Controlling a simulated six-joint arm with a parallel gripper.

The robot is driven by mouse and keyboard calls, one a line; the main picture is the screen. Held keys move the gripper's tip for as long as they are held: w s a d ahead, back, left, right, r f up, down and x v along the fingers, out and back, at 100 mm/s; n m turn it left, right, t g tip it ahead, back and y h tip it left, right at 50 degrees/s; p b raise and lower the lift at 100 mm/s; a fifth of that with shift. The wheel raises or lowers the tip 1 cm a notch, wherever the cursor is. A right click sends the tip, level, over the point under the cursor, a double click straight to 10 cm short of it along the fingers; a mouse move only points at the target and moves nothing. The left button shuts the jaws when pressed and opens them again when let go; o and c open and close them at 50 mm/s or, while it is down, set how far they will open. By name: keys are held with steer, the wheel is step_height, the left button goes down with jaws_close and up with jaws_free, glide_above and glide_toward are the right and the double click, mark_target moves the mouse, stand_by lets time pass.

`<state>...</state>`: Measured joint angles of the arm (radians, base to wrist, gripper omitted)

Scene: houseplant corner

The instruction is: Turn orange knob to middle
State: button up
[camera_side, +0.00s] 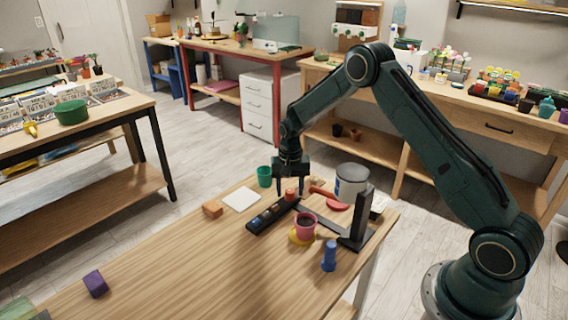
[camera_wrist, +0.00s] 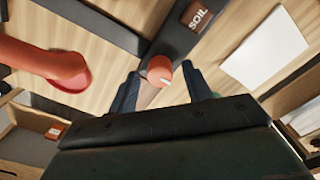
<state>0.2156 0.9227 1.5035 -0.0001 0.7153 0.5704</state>
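The orange knob (camera_side: 291,195) stands at the far end of a long black panel (camera_side: 262,221) on the wooden table. In the wrist view the orange knob (camera_wrist: 159,66) shows a pale mark on its face, toward the lower right. My gripper (camera_side: 291,188) is above that end of the panel, pointing down. In the wrist view my gripper (camera_wrist: 160,82) has its two dark fingers apart, one on each side of the knob, with gaps between. It is open and holds nothing.
A brown label reading SOIL (camera_wrist: 203,15) is on the panel. A red trowel-like tool (camera_side: 330,198), grey can (camera_side: 351,183), pink pot (camera_side: 305,225), black stand (camera_side: 358,222), blue bottle (camera_side: 329,256) and green cup (camera_side: 264,176) are nearby. The table's near left is mostly clear.

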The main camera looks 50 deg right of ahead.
mark_target(290, 190)
steer(key=shift+r, duration=0.15)
step_height(290, 190, up, 14)
steer(key=shift+f, duration=0.2)
stand_by(0.6)
steer(key=shift+r, duration=0.1)
steer(key=s+a+r+n+t, duration=0.15)
steer(key=s+a+r, duration=0.25)
steer(key=s+r, duration=0.4)
steer(key=s+a+r+n+t, duration=0.1)
steer(key=s+a+r+n, duration=0.25)
steer(key=s+r, duration=0.5)
steer(key=s+a+n+t, duration=0.1)
steer(key=s+a+n, duration=0.1)
steer(key=s, duration=0.7)
steer(key=s+a+n+t, duration=0.2)
steer(key=s, duration=0.7)
